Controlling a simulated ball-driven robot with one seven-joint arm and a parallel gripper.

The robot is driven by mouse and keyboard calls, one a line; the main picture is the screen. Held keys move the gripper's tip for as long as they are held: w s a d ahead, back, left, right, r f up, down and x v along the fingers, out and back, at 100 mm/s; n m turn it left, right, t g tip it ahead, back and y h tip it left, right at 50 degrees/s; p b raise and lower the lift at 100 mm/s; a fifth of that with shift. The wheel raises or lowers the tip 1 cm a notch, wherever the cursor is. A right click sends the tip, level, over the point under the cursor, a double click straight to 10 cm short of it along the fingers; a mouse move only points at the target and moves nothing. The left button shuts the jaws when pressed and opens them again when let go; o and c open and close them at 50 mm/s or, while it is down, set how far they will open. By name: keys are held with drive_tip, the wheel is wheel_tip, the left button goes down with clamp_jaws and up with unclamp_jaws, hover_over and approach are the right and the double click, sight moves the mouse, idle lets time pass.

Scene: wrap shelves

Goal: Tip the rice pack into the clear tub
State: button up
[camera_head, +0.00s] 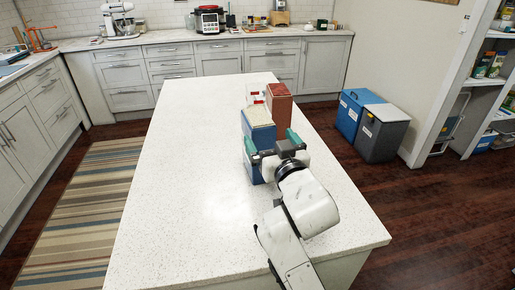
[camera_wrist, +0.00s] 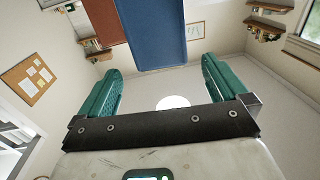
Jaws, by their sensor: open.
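A blue pack with a pale yellow top (camera_head: 258,115) stands upright on the white island. A reddish-brown pack (camera_head: 279,103) stands just behind it and to the right. I cannot read which one is the rice pack. A clear tub with red clips (camera_head: 256,92) is behind them, partly hidden. My gripper (camera_head: 272,143) is open, with green fingers, at the near side of the blue pack. In the wrist view my gripper (camera_wrist: 160,68) is empty. The blue pack (camera_wrist: 165,35) is ahead of the fingertips, and the reddish-brown pack (camera_wrist: 92,20) is left of it.
The white island top (camera_head: 185,170) is clear on the left and in front. Blue and grey bins (camera_head: 383,134) stand on the floor to the right. Open shelves (camera_head: 487,85) are at the far right. A back counter (camera_head: 165,39) holds appliances.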

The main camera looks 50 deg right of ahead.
sight(260, 120)
drive_tip(key=p+x, duration=0.1)
drive_tip(key=x, duration=0.7)
drive_tip(key=shift+w, duration=0.2)
drive_tip(key=c, duration=1.8)
drive_tip(key=shift+r, duration=0.15)
clamp_jaws()
